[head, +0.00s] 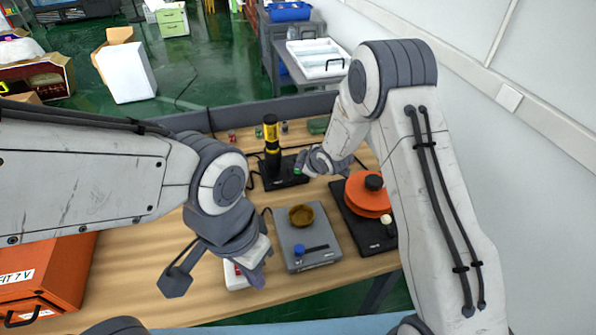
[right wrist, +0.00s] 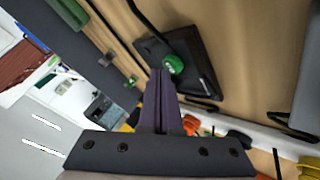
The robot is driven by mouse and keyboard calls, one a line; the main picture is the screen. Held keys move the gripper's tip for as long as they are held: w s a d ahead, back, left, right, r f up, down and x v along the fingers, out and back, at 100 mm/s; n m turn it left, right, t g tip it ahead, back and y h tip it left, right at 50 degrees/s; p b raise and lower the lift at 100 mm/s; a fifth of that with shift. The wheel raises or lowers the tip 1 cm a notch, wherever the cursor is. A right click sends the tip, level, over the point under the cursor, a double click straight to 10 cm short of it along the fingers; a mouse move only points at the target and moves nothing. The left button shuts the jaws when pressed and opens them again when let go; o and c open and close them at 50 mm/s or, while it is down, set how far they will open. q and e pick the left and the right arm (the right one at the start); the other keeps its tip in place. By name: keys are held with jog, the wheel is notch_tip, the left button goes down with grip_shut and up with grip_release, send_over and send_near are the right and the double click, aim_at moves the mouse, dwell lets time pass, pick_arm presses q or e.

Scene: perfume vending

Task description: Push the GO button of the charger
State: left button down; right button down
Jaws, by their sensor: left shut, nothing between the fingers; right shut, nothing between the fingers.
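The charger is a black base (head: 284,180) with a black and yellow cylinder (head: 271,134) standing on it, towards the back of the wooden table. Its green button (right wrist: 174,64) shows clearly in the right wrist view on the black base (right wrist: 197,58); the letters on it are too small to read. My right gripper (head: 303,163) is shut and empty, over the right side of the charger. In the right wrist view its fingertips (right wrist: 162,74) are right beside the green button; I cannot tell whether they touch. My left gripper (head: 256,274) is shut and empty, near the table's front.
A grey device (head: 327,242) with a brown bowl (head: 301,216) and blue button (head: 299,250) stands in front of the charger. An orange disc device (head: 363,197) is at right, beside my right arm. A red and white box (head: 233,277) lies by my left gripper. An orange case (head: 50,275) is at left.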

jog(key=shift+f+b, duration=0.45)
dwell(0.6)
dwell(0.4)
jog(key=shift+r+p, duration=0.6)
jog(key=shift+r, duration=0.3)
jog(key=shift+r, duration=0.1)
notch_tip(320, 180, up, 5)
jog(key=p, duration=0.3)
jog(key=shift+f+p, duration=0.2)
jog(key=shift+p, duration=0.1)
jog(key=shift+r, duration=0.15)
